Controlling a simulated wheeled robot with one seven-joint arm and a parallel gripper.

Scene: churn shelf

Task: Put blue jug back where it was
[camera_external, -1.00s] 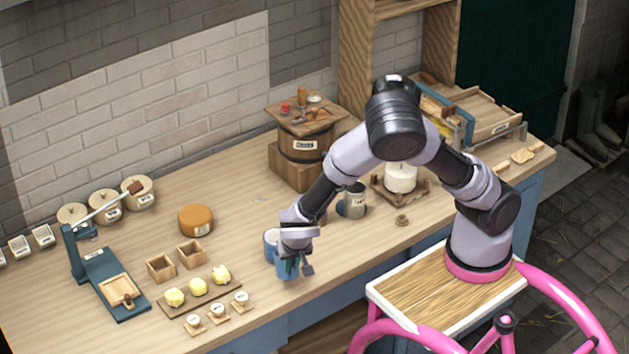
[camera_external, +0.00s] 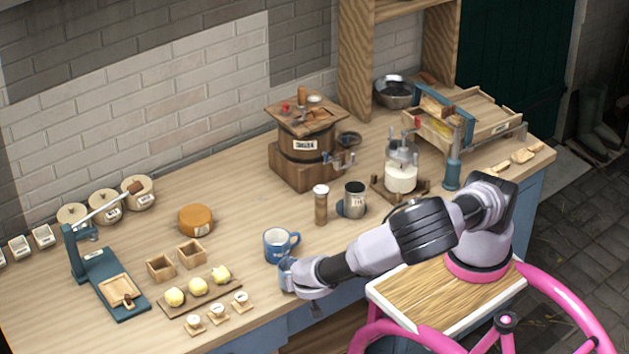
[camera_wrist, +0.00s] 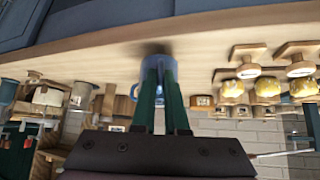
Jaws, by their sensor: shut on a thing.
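My gripper (camera_external: 288,271) is low at the front edge of the bench, with the forearm nearly level. It is shut on a blue jug (camera_external: 285,274), mostly hidden by the wrist in the external view. In the upside-down wrist view, the jug's blue body (camera_wrist: 159,64) shows between the two green fingers, close to the bench top. I cannot tell whether its base touches the bench.
A wooden mill (camera_external: 321,207) and a grey metal mug (camera_external: 355,198) stand to the right. Small wooden boxes (camera_external: 161,267) and a board of butter pieces (camera_external: 199,290) are to the left. The bench's front edge is close to my gripper. Bare bench lies behind the blue mug.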

